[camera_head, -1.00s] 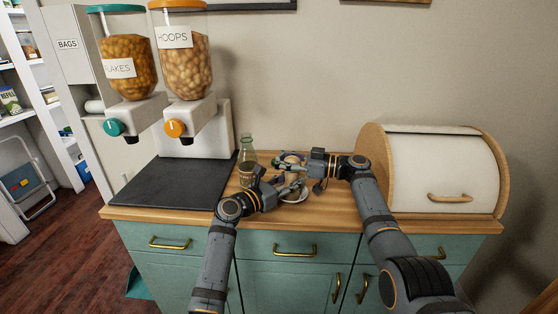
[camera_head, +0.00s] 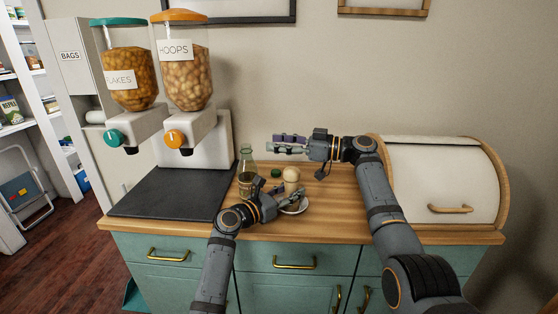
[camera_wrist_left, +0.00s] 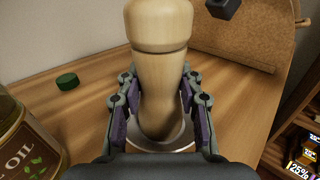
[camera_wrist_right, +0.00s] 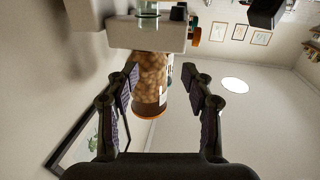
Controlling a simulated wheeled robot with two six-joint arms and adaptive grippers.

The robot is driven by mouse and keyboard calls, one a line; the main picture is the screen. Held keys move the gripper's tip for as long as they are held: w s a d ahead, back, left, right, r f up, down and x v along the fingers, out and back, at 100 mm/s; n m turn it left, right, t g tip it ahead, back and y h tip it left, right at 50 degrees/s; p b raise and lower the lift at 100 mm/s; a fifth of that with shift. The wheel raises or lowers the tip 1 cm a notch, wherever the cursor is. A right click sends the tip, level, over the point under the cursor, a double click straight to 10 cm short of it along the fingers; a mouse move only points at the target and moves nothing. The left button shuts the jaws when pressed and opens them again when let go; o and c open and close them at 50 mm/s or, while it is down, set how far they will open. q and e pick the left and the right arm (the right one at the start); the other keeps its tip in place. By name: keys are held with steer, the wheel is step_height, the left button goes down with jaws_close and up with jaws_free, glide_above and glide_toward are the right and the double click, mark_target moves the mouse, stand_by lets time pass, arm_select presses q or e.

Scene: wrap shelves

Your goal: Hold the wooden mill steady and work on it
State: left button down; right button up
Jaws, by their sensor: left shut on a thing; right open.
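The wooden mill (camera_head: 291,177) stands upright on a small pale plate (camera_head: 298,208) on the counter; its pale turned body also shows in the left wrist view (camera_wrist_left: 158,70). My left gripper (camera_head: 288,196) is shut around the mill's lower body, with a finger on each side (camera_wrist_left: 160,115). My right gripper (camera_head: 290,143) is raised above and behind the mill, apart from it. It is open and empty, and the right wrist view shows a gap between its fingers (camera_wrist_right: 165,85).
An oil bottle (camera_head: 246,172) stands left of the mill, with a green cap (camera_head: 275,173) lying beside it. A dark mat (camera_head: 172,188) and two cereal dispensers (camera_head: 183,75) are at the left. A bread box (camera_head: 440,180) fills the right side.

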steer(key=shift+r, duration=0.55)
